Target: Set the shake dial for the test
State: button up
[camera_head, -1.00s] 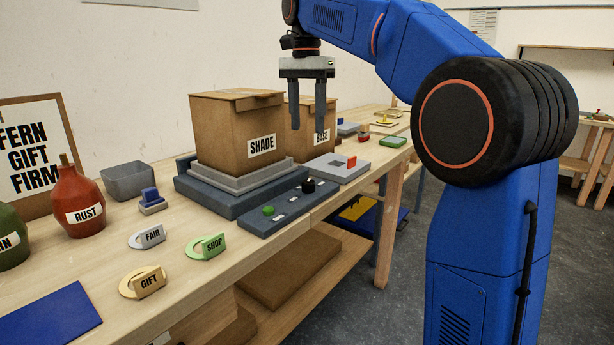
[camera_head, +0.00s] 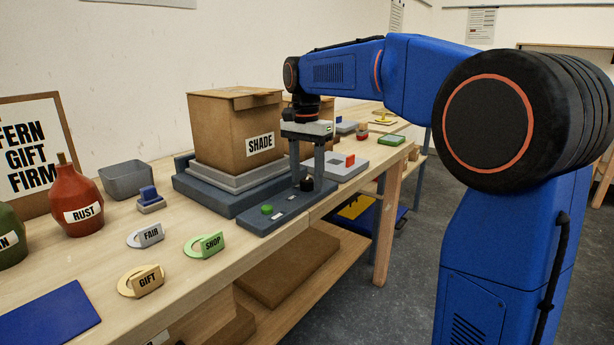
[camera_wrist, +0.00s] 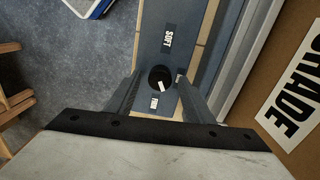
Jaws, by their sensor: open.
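The shake dial is a round black knob (camera_head: 307,185) on the blue-grey control strip (camera_head: 270,221) in front of the shaker. In the wrist view the dial (camera_wrist: 159,75) shows a white pointer mark on its lower right part. A SOFT label (camera_wrist: 168,38) lies above it there, and smaller labels lie to its right and below it, too small to read surely. My gripper (camera_head: 306,170) is open and points down over the dial. Its fingers (camera_wrist: 160,92) stand on either side of the knob in the wrist view; whether they touch it I cannot tell.
The SHADE box (camera_head: 236,132) stands on the shaker plate (camera_head: 229,182) close behind the strip. A green button (camera_head: 267,209) sits left of the dial. A grey unit with a red switch (camera_head: 350,160) lies to the right. FAIR, SHOP and GIFT tags lie at the front left.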

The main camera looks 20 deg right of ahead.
jog(key=shift+f, duration=0.15)
jog(key=c, duration=1)
jog(key=shift+c, duration=0.2)
